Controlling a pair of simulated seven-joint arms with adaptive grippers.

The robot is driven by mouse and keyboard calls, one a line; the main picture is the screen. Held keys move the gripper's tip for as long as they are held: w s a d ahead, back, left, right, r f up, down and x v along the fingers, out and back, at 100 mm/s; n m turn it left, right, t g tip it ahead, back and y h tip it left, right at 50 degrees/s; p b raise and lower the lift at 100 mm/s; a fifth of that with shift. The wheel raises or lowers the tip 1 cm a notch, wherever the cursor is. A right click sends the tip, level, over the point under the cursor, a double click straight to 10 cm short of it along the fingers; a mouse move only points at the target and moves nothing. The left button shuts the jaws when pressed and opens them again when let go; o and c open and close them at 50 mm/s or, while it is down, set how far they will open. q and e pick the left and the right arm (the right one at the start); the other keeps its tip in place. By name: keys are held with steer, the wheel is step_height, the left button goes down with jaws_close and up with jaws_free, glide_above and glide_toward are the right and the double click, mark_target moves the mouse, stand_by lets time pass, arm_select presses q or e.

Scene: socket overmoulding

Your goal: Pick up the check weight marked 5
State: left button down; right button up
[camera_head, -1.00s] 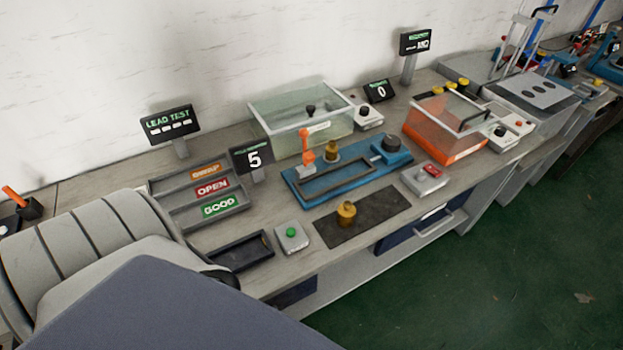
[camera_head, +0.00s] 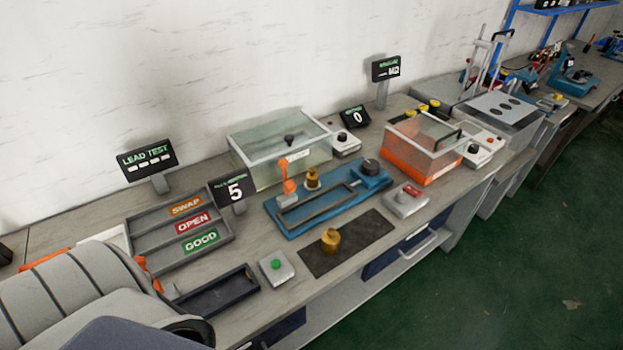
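A brass check weight (camera_head: 331,240) with a knob on top stands upright on the dark mat (camera_head: 368,229) at the front of the bench. A second brass weight (camera_head: 313,179) stands at the blue fixture (camera_head: 325,201), behind the first. Several smaller brass-coloured pieces (camera_head: 435,104) sit by the orange-framed box at the back right. I cannot read a mark on any weight. A black sign showing a 5 (camera_head: 234,191) stands left of the fixture. Neither of my grippers is in view.
A clear-walled box (camera_head: 280,150) and an orange-framed box (camera_head: 425,145) stand behind and right of the fixture.

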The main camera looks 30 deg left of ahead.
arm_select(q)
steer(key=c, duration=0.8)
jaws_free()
